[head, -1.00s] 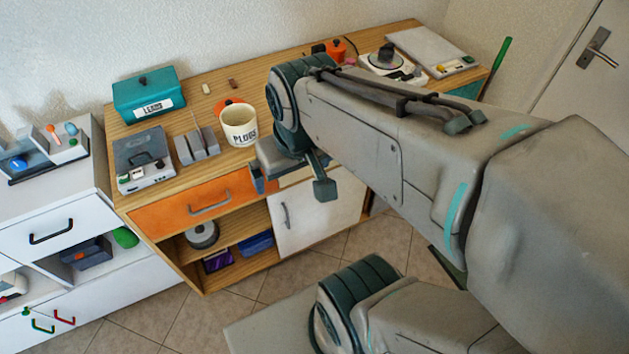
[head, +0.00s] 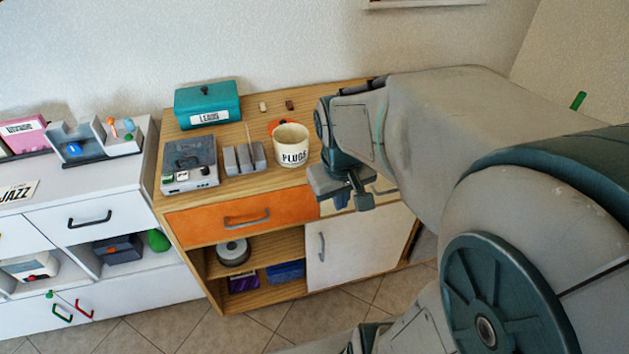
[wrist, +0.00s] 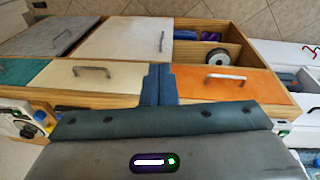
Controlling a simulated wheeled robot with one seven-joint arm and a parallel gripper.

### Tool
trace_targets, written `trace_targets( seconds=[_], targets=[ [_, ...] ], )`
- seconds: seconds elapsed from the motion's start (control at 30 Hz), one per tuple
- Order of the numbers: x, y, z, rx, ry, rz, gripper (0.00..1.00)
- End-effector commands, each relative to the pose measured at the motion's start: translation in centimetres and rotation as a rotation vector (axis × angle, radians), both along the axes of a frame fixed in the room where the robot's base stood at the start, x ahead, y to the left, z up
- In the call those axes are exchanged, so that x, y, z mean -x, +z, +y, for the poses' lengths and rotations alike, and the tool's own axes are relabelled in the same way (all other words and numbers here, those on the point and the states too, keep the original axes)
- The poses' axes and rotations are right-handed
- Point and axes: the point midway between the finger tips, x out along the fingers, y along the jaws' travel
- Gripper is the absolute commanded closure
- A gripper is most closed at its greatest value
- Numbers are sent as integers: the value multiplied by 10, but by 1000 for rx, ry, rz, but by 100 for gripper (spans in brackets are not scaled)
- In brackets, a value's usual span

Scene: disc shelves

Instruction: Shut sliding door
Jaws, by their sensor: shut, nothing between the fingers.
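The open shelf space is left of the door. In the wrist view, seen inverted, the door (wrist: 125,42) and its handle (wrist: 161,41) are beyond my fingers, with the open space to the right. My gripper (head: 341,201) is at drawer height, above the door handle and apart from it. In the wrist view my blue fingers (wrist: 157,84) are shut together, empty, in front of the drawer row.
The orange drawer (head: 243,215) and the cream drawer (wrist: 90,80) lie above the shelf space and door. A spool (head: 233,252) and a blue box (head: 286,271) stand in the open space. A cup (head: 291,146) is on the worktop. A white cabinet (head: 75,262) stands left.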

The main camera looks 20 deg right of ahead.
Motion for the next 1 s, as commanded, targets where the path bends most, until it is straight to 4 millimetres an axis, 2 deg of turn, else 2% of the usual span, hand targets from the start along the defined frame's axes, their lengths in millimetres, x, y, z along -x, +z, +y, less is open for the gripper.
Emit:
trace_targets(
  seconds=[0.03, 0.33, 0.6, 0.8, 0.9, 1.0],
  targets=[
    [-10, -32, -7, -1, 9, 31, 100],
    [-61, -148, -34, -91, 114, 132, 100],
    [-100, -250, -58, -269, 193, 115, 100],
    [-129, -311, -80, -420, 223, 14, 100],
    [-141, -330, -92, -484, 228, -53, 100],
    [-151, -341, -102, -526, 228, -113, 100]
  ],
)
